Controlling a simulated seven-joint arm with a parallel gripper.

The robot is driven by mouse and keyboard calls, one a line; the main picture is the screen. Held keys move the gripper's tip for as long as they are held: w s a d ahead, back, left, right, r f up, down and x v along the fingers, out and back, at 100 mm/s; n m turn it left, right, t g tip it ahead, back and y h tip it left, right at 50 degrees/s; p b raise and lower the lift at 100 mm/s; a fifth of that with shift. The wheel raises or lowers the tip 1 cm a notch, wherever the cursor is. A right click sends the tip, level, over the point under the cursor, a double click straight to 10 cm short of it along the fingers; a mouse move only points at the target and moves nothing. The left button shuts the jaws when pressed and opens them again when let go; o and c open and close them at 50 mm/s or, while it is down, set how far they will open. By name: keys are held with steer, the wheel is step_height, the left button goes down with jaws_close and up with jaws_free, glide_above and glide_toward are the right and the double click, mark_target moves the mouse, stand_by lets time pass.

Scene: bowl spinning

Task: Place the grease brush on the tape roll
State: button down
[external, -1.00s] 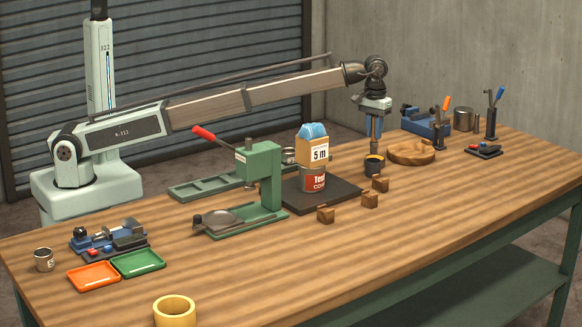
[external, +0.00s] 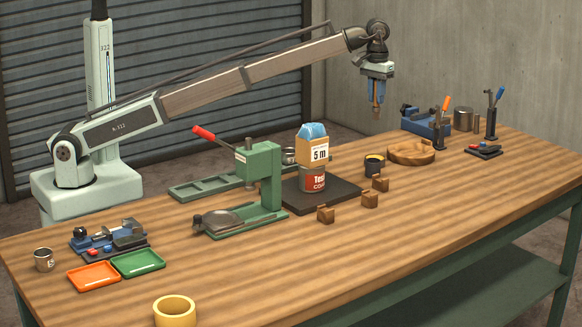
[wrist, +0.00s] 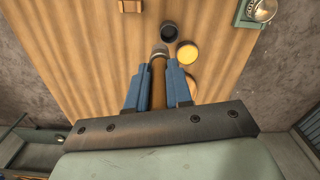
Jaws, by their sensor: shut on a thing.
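My gripper (external: 377,100) is raised in the air above the far part of the bench, shut on the grease brush (wrist: 158,75). The brush's brown handle lies between the two blue fingers in the wrist view, and its metal-coloured end sticks out past them; its bristles cannot be made out. The tape roll (external: 174,318) is a thick yellow ring lying flat at the near left edge of the bench, cut by the picture's bottom edge. It is far from my gripper and does not show in the wrist view.
A dark pot with yellow (external: 374,165) stands below my gripper, beside a wooden bowl (external: 411,153). A green press (external: 260,180), a stacked can and box (external: 313,170) and several wooden blocks (external: 370,200) stand mid-bench. Orange (external: 93,277) and green trays (external: 138,263) lie left. The front right is clear.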

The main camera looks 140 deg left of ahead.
steer(key=w+d+m, duration=0.3)
steer(key=w+d, duration=0.7)
steer(key=d, duration=0.4)
steer(key=w+d+m, duration=0.3)
steer(key=w+d, duration=0.6)
steer(key=d, duration=0.5)
steer(key=w+d+m, duration=0.3)
steer(key=w+d, duration=0.7)
steer(key=d, duration=0.4)
steer(key=w+d+m, duration=0.2)
steer(key=d+m, duration=0.2)
steer(key=d, duration=2)
steer(key=w+d+m, duration=0.2)
steer(key=d+m, duration=0.2)
steer(key=d, duration=2)
steer(key=shift+w+a+f, duration=0.1)
steer(key=shift+w+f, duration=0.05)
steer(key=shift+f, duration=3.6)
steer(key=shift+w+a+f, duration=0.1)
steer(key=shift+f, duration=3.65)
steer(key=shift+f, duration=0.1)
steer(key=c, duration=1)
jaws_free()
